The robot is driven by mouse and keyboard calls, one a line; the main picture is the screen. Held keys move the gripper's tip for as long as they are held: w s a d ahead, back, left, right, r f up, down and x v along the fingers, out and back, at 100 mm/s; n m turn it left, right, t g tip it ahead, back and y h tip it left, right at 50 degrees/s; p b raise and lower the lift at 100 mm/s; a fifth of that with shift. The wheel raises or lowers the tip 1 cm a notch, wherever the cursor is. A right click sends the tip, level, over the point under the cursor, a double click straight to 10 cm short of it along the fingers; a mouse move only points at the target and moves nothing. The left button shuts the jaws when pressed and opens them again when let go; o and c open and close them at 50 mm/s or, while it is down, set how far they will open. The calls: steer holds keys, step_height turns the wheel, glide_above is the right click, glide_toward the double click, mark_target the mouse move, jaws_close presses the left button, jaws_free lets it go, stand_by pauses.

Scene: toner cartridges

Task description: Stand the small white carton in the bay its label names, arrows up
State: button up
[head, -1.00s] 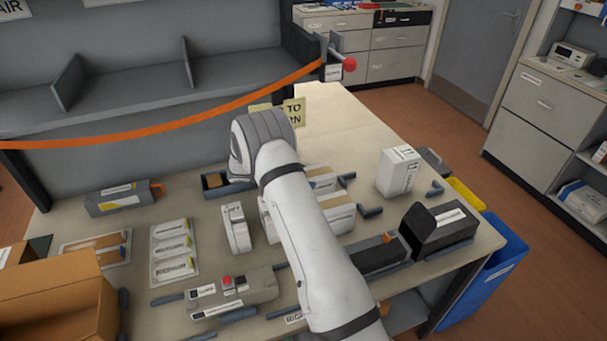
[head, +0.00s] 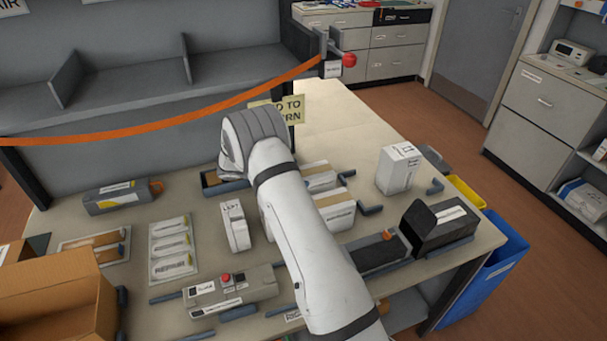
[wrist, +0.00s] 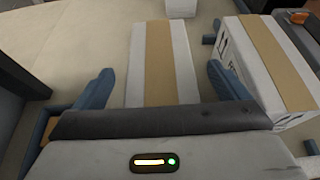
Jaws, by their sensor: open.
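A white carton with a tan tape strip (wrist: 160,55) lies flat between my gripper's fingers in the wrist view; part of it shows beyond my arm in the head view (head: 318,178). My gripper (wrist: 161,72) is open, one blue finger on each side of that carton, with gaps visible. In the head view my arm hides the gripper. A second taped white carton (wrist: 265,65) lies to the right, with arrows printed on its side; it shows nearer in the head view (head: 335,212). A taller white carton (head: 398,168) stands upright at the right.
A grey shelf with dividers (head: 120,82) stands behind an orange strap (head: 190,121). Black cartridge units (head: 436,226) sit at the right edge. An open brown box (head: 60,300) is at the left. Free tabletop (head: 345,130) lies at the back right.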

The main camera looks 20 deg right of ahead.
steer(key=b+v, duration=0.2)
steer(key=v, duration=0.6)
steer(key=s+d+r+m+y, duration=0.1)
steer(key=s+r+m+y, duration=0.65)
steer(key=s+r, duration=0.65)
steer(key=s+a+m+t+y, duration=0.1)
steer(key=s+m, duration=0.4)
steer(key=s, duration=0.6)
steer(key=s+a+m+t+y, duration=0.2)
steer(key=s+m+y, duration=0.3)
steer(key=s, duration=0.7)
steer(key=shift+s+a+r+m, duration=0.3)
steer(key=shift+a+r+m, duration=0.05)
steer(key=shift+a+r, duration=0.05)
steer(key=shift+c, duration=0.3)
